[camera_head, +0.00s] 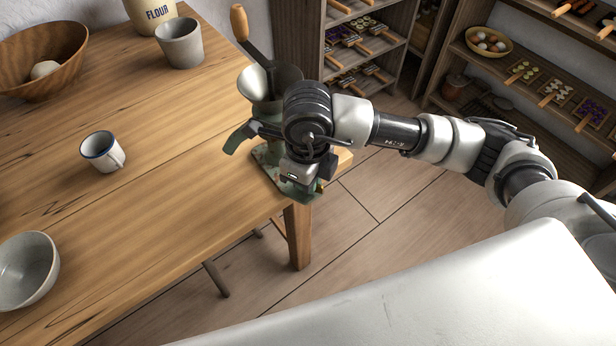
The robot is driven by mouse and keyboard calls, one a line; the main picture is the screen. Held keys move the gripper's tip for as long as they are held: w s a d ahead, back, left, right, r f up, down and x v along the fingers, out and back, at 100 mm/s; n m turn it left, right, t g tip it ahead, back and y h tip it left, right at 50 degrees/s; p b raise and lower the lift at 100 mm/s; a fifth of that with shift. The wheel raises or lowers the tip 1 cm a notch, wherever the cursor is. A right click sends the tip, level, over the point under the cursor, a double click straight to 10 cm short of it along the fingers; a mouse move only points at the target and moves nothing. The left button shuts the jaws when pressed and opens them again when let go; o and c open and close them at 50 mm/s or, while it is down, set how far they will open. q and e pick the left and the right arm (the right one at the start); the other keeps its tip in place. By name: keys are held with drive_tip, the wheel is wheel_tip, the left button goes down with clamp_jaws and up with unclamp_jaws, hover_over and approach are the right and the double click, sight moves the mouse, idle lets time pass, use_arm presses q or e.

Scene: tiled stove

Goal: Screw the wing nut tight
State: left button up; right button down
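A hand-cranked mill stands at the near right corner of the wooden table (160,215), with a pale hopper (252,84), a crank with a wooden handle (239,22) and worn green parts (238,137). My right gripper (298,186) is at the mill, over the table corner, pointing down. My wrist covers much of the mill's body. I cannot make out the wing nut; it may be hidden behind my gripper. The fingertips are too hidden to tell open from shut, or whether they touch anything. My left gripper is out of view.
A white mug (103,152), a grey bowl (26,270), a grey cup (180,44), a flour crock (151,14) and a wooden bowl (38,62) stand on the table. Shelves (352,50) stand behind. The table middle is clear.

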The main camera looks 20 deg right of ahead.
idle(0.3)
drive_tip(key=c, duration=1.3)
unclamp_jaws()
drive_tip(key=shift+o, duration=0.2)
